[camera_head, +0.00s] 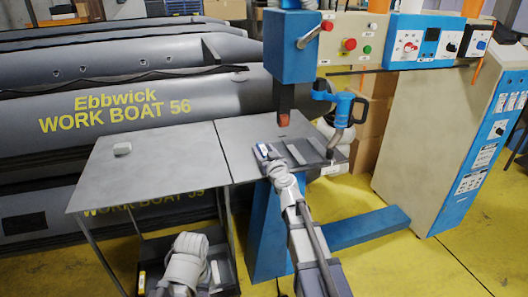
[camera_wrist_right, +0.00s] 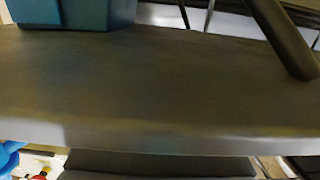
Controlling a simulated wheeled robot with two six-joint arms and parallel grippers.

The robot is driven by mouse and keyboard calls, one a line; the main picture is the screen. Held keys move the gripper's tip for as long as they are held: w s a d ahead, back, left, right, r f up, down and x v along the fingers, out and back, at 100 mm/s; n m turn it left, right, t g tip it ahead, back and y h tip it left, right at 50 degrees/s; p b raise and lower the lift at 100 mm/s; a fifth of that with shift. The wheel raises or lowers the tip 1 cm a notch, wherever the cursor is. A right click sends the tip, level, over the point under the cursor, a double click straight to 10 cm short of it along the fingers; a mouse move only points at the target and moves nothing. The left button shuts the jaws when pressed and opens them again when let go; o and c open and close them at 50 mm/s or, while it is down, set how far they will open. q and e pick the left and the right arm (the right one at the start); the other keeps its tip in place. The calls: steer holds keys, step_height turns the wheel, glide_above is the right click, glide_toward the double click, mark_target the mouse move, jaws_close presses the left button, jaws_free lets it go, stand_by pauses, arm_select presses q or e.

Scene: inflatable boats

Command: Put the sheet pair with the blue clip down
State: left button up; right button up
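My right arm reaches in from the bottom of the head view, and its gripper (camera_head: 268,153) is at the right-hand table panel. A small blue and white piece shows at its tip; I cannot tell whether it is the blue clip or part of the gripper. Thin grey strips (camera_head: 296,153) lie on the panel just right of the gripper; I cannot tell which are the sheet pair. The right wrist view shows a broad grey surface (camera_wrist_right: 160,90) close up, with no fingers or clip. My left gripper (camera_head: 182,270) is low at the bottom left, its fingers unclear.
The blue machine head (camera_head: 291,50) with an orange-tipped post hangs over the right-hand panel. A blue-handled tool (camera_head: 340,105) stands at its right. Grey boats (camera_head: 60,110) lie behind.

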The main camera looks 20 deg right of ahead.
stand_by(0.3)
steer(key=shift+r, duration=0.2)
steer(key=s, duration=0.6)
steer(key=s+p, duration=0.1)
steer(key=s, duration=0.5)
steer(key=shift+d+r, duration=0.2)
